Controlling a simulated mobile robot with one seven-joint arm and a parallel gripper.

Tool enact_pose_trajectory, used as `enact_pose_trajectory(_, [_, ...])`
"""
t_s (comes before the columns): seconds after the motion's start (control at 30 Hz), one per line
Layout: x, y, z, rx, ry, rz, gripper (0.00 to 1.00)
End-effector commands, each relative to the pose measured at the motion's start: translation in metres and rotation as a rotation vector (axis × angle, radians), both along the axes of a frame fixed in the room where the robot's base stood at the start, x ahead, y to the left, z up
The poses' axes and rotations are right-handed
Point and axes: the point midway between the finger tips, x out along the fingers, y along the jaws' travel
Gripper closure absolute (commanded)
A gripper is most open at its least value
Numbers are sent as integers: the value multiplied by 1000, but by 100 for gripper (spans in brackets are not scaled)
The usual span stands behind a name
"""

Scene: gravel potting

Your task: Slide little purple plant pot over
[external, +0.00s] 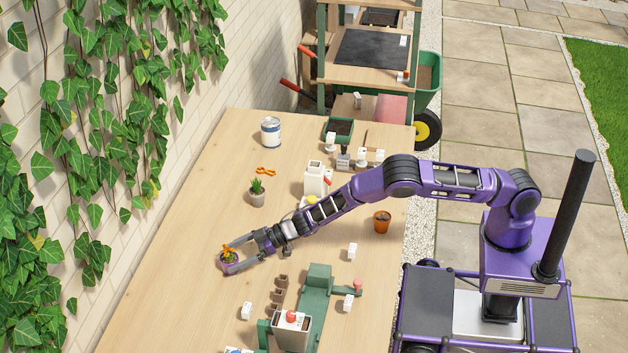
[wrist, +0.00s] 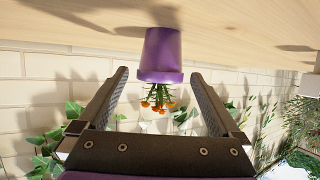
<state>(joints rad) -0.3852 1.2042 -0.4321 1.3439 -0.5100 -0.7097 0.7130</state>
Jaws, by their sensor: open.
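The little purple plant pot (wrist: 160,52) holds a green plant with orange flowers. It appears upside down in the wrist view, with its base against the wooden table. In the external view the pot (external: 231,268) stands on the left part of the table, partly hidden by my gripper (external: 232,256). My gripper (wrist: 160,76) is open, with one finger on each side of the pot's rim in the wrist view. A gap shows between each finger and the pot, and nothing is held.
A grey pot with a succulent (external: 257,197) stands behind, near orange snips (external: 266,171) and a paint can (external: 271,132). A terracotta pot (external: 382,224) and a green press-like device (external: 316,290) stand to the right. The table (external: 180,270) is clear around the purple pot.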

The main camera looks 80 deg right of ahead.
Motion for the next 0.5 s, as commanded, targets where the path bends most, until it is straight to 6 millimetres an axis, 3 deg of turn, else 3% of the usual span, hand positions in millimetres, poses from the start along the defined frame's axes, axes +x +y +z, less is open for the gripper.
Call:
enact_pose_trajectory(0.2, [24,10,-12,-1,-1,2,0])
enact_pose_trajectory(0.5, [39,17,-18,0,-1,0,0])
